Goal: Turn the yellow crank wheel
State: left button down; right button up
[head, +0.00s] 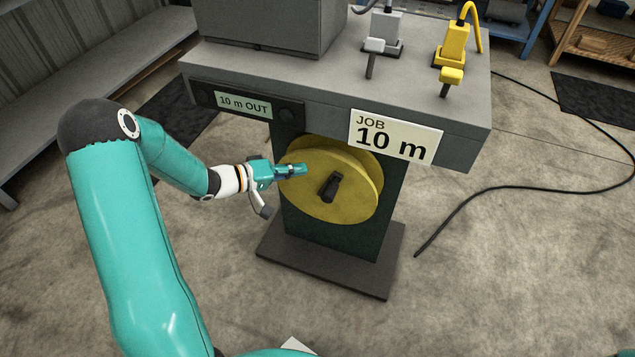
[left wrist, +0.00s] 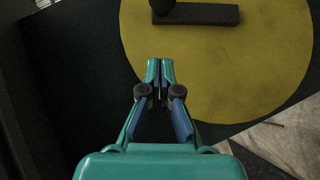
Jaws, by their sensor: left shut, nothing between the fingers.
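The yellow crank wheel (head: 350,203) is a round disc on the front of a dark pedestal under the grey bench. A black crank bar (head: 331,187) sits at its middle. The wheel also fills the upper part of the left wrist view (left wrist: 222,80), with the dark bar and a round knob (left wrist: 162,8) at the top edge. My left gripper (head: 303,169) is in front of the wheel's upper left part, left of the black bar. Its fingertips (left wrist: 160,63) are together and empty, below the knob in the wrist view. I cannot tell whether they touch the wheel. My right gripper is not in view.
The grey bench top (head: 420,95) overhangs the wheel. Its front carries a "10 m OUT" display (head: 243,104) and a "JOB 10 m" sign (head: 394,136). A grey plug (head: 383,33) and a yellow plug (head: 453,45) stand on top. A black cable (head: 520,187) lies on the floor.

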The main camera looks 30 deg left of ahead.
aim_at(332, 184)
pick_arm(q)
jog(key=d, duration=0.1)
jog(key=w+d+f, duration=0.1)
jog(key=d+f+b, duration=0.1)
jog(key=shift+w+d, duration=0.2)
jog(key=shift+d, duration=0.2)
jog(key=shift+r, duration=0.1)
jog(key=shift+w+d+r+p, duration=0.15)
jog(key=shift+d+r+p, duration=0.1)
jog(key=shift+d+p, duration=0.3)
jog(key=shift+w+d+f+m+g+y, duration=0.15)
jog(key=shift+d+m+g+y, duration=0.35)
jog(key=shift+d+m+y, duration=0.3)
jog(key=shift+w+d+f, duration=0.1)
jog(key=shift+d, duration=0.25)
jog(key=shift+w+d+f+g+y, duration=0.15)
jog(key=shift+d+f+g+y, duration=0.15)
jog(key=shift+d, duration=0.35)
